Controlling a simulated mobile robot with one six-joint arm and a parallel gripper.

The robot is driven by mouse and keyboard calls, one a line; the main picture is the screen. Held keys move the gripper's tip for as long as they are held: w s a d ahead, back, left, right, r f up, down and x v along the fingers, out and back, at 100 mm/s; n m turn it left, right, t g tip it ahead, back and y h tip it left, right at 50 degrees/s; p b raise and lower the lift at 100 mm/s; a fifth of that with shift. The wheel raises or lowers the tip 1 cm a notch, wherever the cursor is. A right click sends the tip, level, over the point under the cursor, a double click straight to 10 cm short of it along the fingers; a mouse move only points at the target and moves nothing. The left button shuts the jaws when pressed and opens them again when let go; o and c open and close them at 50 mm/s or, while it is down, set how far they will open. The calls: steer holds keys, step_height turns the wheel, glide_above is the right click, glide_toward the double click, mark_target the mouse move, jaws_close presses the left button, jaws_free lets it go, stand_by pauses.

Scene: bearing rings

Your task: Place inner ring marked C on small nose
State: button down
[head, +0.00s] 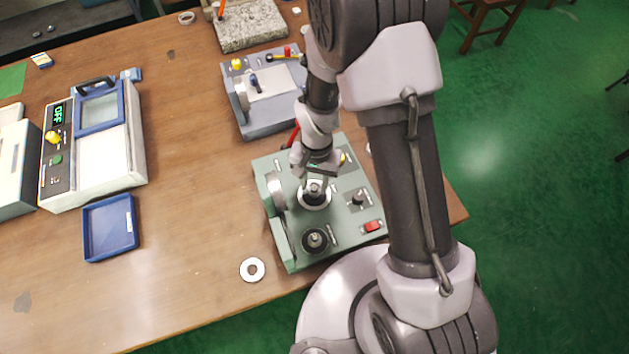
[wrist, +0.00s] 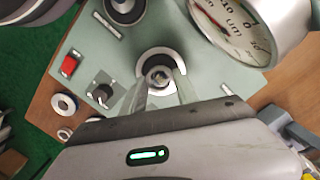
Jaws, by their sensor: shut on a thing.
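The green fixture (head: 275,172) stands near the table's front edge with two upright noses. My gripper (head: 315,180) is over the rear nose, pointing down, with its fingers (wrist: 161,95) on either side of it. The fingers are shut on a pale ring (wrist: 146,57), which appears to surround the nose top (wrist: 160,74). It also shows in the head view (head: 314,203). Whether it is fully seated cannot be told. No letter is readable on it. The front nose (head: 314,240) is dark and bare. I cannot tell which nose is the small one.
A dial gauge (wrist: 235,28) stands close beside the gripped ring. The fixture has a red switch (head: 373,226) and a black knob (head: 358,197). A loose ring (head: 252,269) lies left of the fixture. A blue tray (head: 110,228) and a grey device (head: 255,122) stand farther off.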

steer(key=shift+f+b, duration=1.1)
steer(key=shift+f, duration=0.25)
steer(key=c, duration=0.8)
jaws_free()
steer(key=shift+c, duration=0.2)
step_height(320, 180, up, 17)
steer(key=w+p, duration=0.2)
steer(key=p, duration=0.2)
steer(key=shift+d+r+p, duration=0.15)
steer(key=shift+d+p, duration=0.2)
steer(key=shift+p, duration=0.05)
